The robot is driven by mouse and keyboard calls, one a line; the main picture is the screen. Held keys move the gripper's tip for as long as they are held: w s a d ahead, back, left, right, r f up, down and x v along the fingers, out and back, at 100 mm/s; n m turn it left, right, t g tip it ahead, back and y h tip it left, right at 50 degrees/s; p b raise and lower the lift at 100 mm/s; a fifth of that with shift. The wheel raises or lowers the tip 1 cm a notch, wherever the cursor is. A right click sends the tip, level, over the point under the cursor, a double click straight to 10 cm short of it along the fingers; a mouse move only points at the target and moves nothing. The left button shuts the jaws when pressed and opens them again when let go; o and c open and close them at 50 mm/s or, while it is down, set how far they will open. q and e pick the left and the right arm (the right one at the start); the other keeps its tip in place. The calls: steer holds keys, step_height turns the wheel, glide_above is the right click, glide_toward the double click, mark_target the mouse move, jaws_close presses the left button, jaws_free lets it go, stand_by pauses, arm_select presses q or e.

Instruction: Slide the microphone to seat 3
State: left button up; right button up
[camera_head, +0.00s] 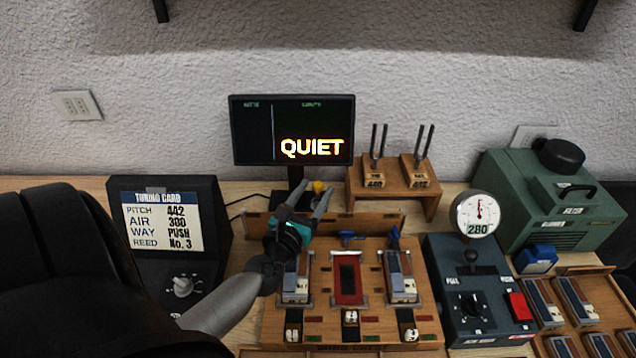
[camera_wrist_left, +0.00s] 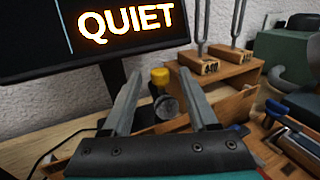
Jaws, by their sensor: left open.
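The microphone, seemingly the yellow-capped piece with a grey round front (camera_head: 319,187), is behind the wooden board (camera_head: 325,325). In the left wrist view the microphone (camera_wrist_left: 160,78) shows between the fingers of my left gripper (camera_wrist_left: 160,68). My left gripper (camera_head: 308,205) is open, reaching over the board's back left with its fingers apart. I cannot tell whether either finger touches the microphone. The board has three places in a row: left and right hold blocks, and the middle shows a red frame (camera_head: 347,278). Seat numbers are not readable. My right gripper is not in view.
A monitor (camera_head: 292,110) reading QUIET stands close behind my left gripper. A wooden stand (camera_head: 400,192) with two tuning forks is to its right. A control box (camera_head: 470,305) with a gauge and a green machine (camera_head: 530,205) stand further right. A tuning card (camera_head: 162,221) stands left.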

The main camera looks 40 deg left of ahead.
arm_select(q)
steer(key=shift+x, duration=1.2)
jaws_close()
stand_by(0.6)
